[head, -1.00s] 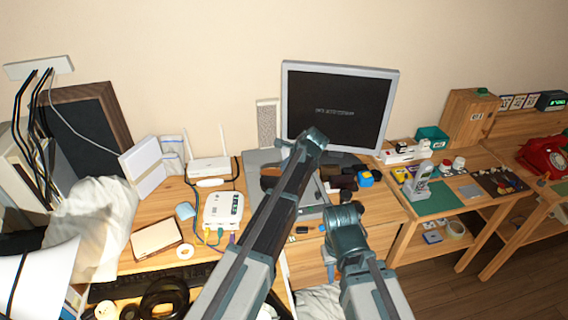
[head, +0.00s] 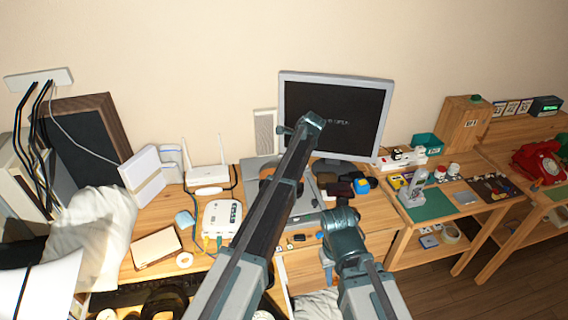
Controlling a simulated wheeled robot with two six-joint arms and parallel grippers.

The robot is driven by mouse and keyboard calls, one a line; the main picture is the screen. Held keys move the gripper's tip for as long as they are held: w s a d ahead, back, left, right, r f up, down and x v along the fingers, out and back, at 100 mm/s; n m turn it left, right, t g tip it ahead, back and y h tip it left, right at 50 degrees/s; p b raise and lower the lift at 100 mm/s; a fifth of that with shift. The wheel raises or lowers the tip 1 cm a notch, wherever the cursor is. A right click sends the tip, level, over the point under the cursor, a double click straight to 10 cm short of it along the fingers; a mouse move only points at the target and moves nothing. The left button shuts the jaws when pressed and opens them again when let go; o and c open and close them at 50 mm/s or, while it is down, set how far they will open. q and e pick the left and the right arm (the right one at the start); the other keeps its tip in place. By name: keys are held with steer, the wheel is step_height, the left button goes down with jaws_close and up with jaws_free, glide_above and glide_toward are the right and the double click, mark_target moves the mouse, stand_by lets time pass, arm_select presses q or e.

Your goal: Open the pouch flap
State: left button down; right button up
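A dark, flat item (head: 338,188) that may be the pouch lies on the wooden desk below the monitor. It is small and partly crowded by other dark items, so I cannot make out its flap. My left arm rises across the middle of the head view, with its top joint in front of the monitor; its gripper does not show. My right arm bends down at the lower middle, over the desk's front part. Its gripper (head: 327,262) shows only in part beside the arm, and its fingertips are too small and covered to read.
The monitor (head: 350,100) stands at the back. A white router (head: 222,218) with cables and a cardboard-coloured box (head: 157,248) lie to the left. A blue-and-yellow item (head: 362,186) sits near the dark items. To the right are a green mat (head: 428,205) and a red phone (head: 540,163).

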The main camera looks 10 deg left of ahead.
stand_by(0.8)
arm_select(q)
steer(key=c, duration=1)
jaws_free()
steer(key=p+v, duration=1.2)
steer(key=v, duration=0.1)
steer(key=shift+d+r, duration=0.15)
steer(key=shift+r, duration=0.2)
steer(key=shift+c, duration=0.3)
